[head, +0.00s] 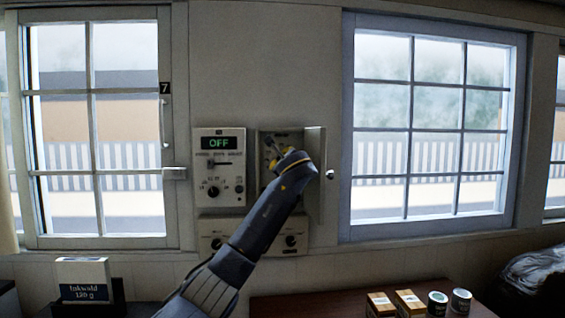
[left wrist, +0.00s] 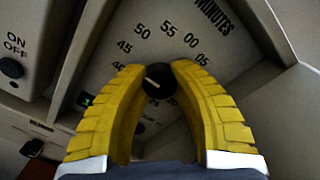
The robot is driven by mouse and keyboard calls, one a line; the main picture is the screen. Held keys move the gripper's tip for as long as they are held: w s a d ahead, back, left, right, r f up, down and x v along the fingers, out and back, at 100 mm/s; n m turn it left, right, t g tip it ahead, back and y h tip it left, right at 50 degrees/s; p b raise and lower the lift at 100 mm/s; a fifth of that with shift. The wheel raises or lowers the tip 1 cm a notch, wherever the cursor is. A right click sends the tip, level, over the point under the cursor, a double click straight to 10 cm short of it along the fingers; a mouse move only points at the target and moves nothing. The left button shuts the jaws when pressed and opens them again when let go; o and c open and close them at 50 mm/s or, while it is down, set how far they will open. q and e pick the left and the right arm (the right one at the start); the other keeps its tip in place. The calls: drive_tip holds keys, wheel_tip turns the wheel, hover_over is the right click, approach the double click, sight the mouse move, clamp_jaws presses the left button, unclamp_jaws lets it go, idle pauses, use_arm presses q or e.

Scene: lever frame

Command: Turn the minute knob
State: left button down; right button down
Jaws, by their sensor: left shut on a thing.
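The minute knob (left wrist: 159,81) is a small black round knob with a white line, on a pale dial plate (left wrist: 185,58) marked MINUTES, with numbers around it, 50, 55, 00 and 05 among them. My left gripper's yellow fingers (left wrist: 158,70) are shut on the knob, one on each side, in the left wrist view. I cannot tell exactly which number the white line points at. In the head view my left gripper (head: 273,148) reaches into the open wall box (head: 262,184), and its arm hides the knob. My right gripper is not in view.
The box's door (head: 314,190) stands open on the right. A panel (head: 219,165) with a green OFF display is at its left. Windows flank the boxes. Boxes and cans (head: 437,302) stand on the table below.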

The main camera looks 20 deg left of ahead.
use_arm(q)
drive_tip(key=shift+n, duration=0.3)
drive_tip(key=n, duration=1.2)
drive_tip(key=shift+n, duration=0.3)
drive_tip(key=shift+n+h, duration=0.4)
drive_tip(key=shift+n, duration=1.5)
drive_tip(key=c, duration=1)
unclamp_jaws()
drive_tip(key=shift+o, duration=0.2)
